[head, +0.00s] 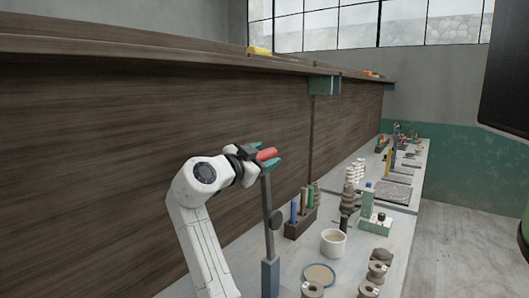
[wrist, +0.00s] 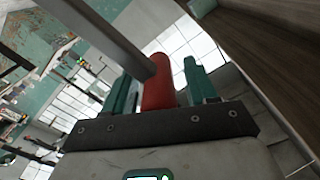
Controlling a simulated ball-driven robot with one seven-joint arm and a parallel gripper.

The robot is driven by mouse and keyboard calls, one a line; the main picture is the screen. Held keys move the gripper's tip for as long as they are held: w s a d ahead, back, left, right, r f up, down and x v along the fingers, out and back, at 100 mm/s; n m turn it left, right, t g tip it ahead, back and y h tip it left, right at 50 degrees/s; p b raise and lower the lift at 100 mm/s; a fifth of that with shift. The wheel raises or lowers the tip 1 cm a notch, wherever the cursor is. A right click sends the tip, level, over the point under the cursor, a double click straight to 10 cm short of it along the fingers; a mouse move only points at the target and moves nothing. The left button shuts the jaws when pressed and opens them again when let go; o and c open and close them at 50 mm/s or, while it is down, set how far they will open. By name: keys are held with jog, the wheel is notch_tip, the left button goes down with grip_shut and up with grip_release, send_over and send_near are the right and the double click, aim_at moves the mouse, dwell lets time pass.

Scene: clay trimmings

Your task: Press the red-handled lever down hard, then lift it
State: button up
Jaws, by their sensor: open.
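The red handle (head: 266,154) sits at the top of an upright grey lever bar (head: 268,205), which rises from a blue-grey base (head: 270,277) on the bench. My gripper (head: 270,160) is at the handle with its teal fingers apart. In the wrist view the red handle (wrist: 158,85) lies between the two open fingers of my gripper (wrist: 160,74), with a gap visible on its right side. The bar (wrist: 100,35) runs off to the upper left from the handle. Whether a finger touches the handle, I cannot tell.
On the bench (head: 300,262), a white cup (head: 333,243), a round dish (head: 319,275), several spools (head: 369,289) and a dark rack with coloured sticks (head: 299,223) stand right of the lever. A dark wooden panel (head: 130,150) rises behind my arm.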

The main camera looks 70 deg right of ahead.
jog(key=shift+s+d, duration=0.15)
jog(key=shift+d, duration=0.25)
grip_shut()
dwell(0.4)
